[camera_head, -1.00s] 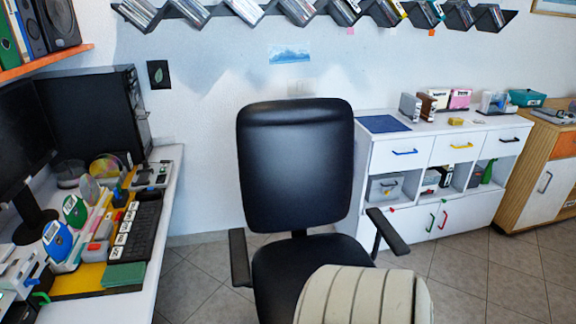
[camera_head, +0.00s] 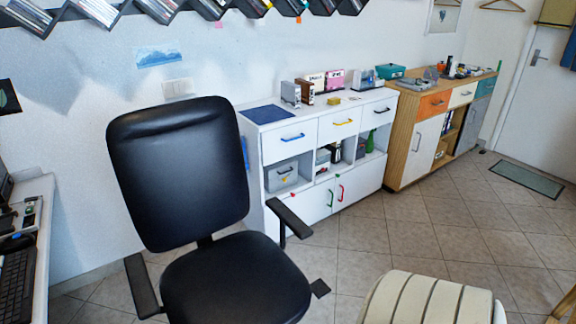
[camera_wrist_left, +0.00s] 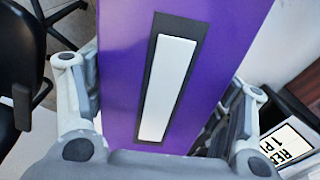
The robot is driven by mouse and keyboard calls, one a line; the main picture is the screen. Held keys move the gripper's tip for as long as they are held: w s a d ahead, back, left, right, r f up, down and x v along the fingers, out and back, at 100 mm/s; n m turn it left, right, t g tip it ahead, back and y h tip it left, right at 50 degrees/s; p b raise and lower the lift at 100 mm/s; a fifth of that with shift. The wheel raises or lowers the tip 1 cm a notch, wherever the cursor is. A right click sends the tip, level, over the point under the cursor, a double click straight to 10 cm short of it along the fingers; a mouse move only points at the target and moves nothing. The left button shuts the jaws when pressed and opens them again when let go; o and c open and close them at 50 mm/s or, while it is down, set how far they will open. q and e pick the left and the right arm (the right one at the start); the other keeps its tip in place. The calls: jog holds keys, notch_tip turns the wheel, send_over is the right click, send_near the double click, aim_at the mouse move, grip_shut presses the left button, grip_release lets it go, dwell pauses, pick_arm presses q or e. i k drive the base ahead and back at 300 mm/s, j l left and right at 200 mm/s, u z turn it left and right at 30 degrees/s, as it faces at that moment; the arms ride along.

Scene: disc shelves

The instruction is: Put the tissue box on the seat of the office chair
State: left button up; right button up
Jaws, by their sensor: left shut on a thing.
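The black office chair (camera_head: 180,175) stands in the left half of the head view, with its seat (camera_head: 235,280) at the bottom, bare in the part that shows. In the left wrist view, my left gripper (camera_wrist_left: 155,95) is shut on the tissue box (camera_wrist_left: 218,45), a purple box with a white strip framed in dark grey. Its fingers are on both sides of the box, and the box's far end is cut off by the frame. Part of a black chair (camera_wrist_left: 20,50) shows at the left of that view. Neither gripper shows in the head view.
A cream ribbed rounded thing (camera_head: 430,300) rises at the bottom right of the head view. A white cabinet (camera_head: 290,205) stands behind the chair, with a wooden cabinet (camera_head: 405,150) beyond. A white desk (camera_head: 40,240) is at the left edge.

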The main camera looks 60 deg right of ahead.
aim_at(251, 293)
jog(key=z, duration=0.4)
jog(key=i+l+z, duration=0.1)
jog(key=z, duration=0.75)
jog(key=i+z, duration=0.1)
jog(key=z, duration=0.3)
jog(key=i+j, duration=0.1)
jog(key=i, duration=0.2)
jog(key=i+z, duration=0.15)
jog(key=i, duration=0.15)
